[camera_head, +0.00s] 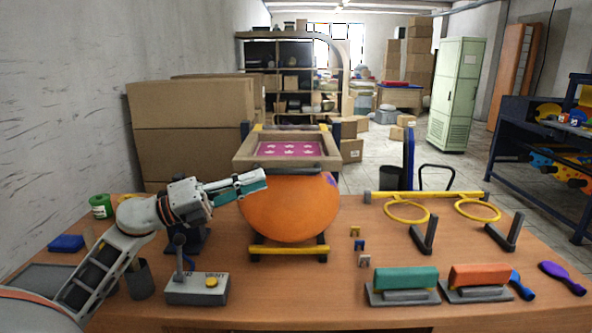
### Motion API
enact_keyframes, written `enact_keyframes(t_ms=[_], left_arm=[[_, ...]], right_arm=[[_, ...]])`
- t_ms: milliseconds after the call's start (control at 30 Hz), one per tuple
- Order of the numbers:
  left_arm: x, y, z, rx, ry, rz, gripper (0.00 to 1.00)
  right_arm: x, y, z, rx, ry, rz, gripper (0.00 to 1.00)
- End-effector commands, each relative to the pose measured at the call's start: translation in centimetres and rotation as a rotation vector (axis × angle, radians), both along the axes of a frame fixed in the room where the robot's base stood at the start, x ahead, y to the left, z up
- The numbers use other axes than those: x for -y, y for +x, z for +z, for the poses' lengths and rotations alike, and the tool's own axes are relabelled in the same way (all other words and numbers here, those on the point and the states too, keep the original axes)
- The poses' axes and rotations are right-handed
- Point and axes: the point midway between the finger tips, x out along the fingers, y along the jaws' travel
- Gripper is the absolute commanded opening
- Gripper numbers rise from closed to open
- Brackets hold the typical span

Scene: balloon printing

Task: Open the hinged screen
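The hinged screen (240,161) is a wooden frame around a pink sheet with white flower shapes. The balloon sits in a dark stand with a yellow crossbar (289,251). My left gripper (258,181), with teal and dark fingers, reaches in from the left. Its tips are just below the screen's front left corner, in front of the balloon's upper left side. I cannot tell whether they touch anything. The fingers look close together, but the gap is not clear. My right gripper is not in view.
Teal (404,281) and orange (480,277) squeegee-like tools lie at the front right. Yellow rings (407,212) hang from a bar behind them. Cardboard boxes (190,104) stand behind the table.

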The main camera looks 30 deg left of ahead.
Motion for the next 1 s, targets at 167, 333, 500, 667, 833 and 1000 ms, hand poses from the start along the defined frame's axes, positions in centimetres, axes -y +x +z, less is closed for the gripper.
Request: enact_keyframes(t_ms=[167, 333, 500, 667, 833, 1000], left_arm=[[1.3, 1.5, 0.8, 0.004, 0.0, -0.002, 0.18], [3.0, 3.6, 1.4, 0.004, -0.002, -0.001, 0.18], [4.2, 5.1, 1.7, 0.003, -0.003, -0.001, 0.18], [4.6, 5.7, 1.7, 0.001, -0.002, 0.001, 0.18], [4.7, 5.7, 1.6, 0.0, -0.002, 0.0, 0.18], [4.7, 5.7, 1.6, 0.0, -0.002, 0.0, 0.0]], right_arm=[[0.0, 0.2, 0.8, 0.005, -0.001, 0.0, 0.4], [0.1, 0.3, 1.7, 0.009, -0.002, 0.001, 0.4], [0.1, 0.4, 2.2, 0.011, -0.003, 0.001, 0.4], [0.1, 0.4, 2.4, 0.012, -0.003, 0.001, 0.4], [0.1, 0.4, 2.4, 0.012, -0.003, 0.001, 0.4], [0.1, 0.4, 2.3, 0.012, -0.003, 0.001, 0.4]])
